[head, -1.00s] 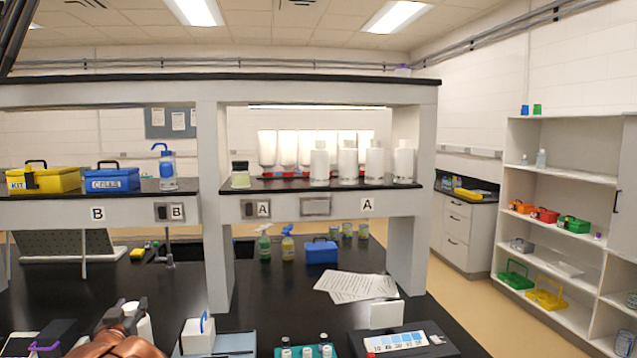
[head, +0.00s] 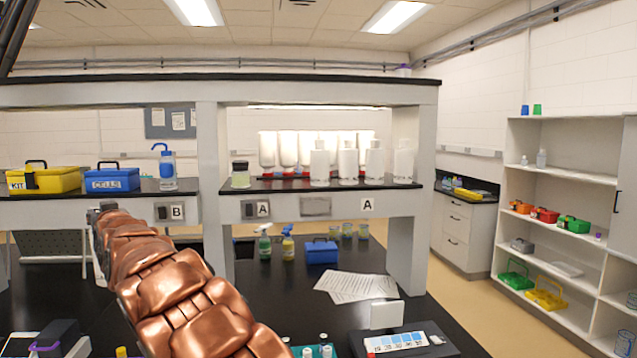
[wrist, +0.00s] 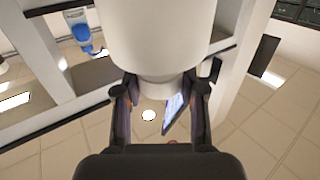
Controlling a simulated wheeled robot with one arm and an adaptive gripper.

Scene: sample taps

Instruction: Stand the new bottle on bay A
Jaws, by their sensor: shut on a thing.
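My gripper (wrist: 160,102) is shut on a white bottle (wrist: 155,35) in the wrist view; the bottle's broad body fills the top middle and its lower part is between the fingers. In the head view my copper arm reaches up and left toward the bay B shelf; the gripper and held bottle cannot be made out there. Bay A (head: 275,188) is the right-hand shelf with A labels. Several white upright bottles (head: 348,165) stand on its right half, in front of white containers with red bases (head: 287,150).
Bay B holds a yellow kit box (head: 42,180), a blue cells box (head: 112,180) and a blue-and-white wash bottle (head: 168,172). A grey post (head: 213,160) divides the bays. Bay A has a bare front strip. Spray bottles (head: 264,245) and papers (head: 356,286) are below.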

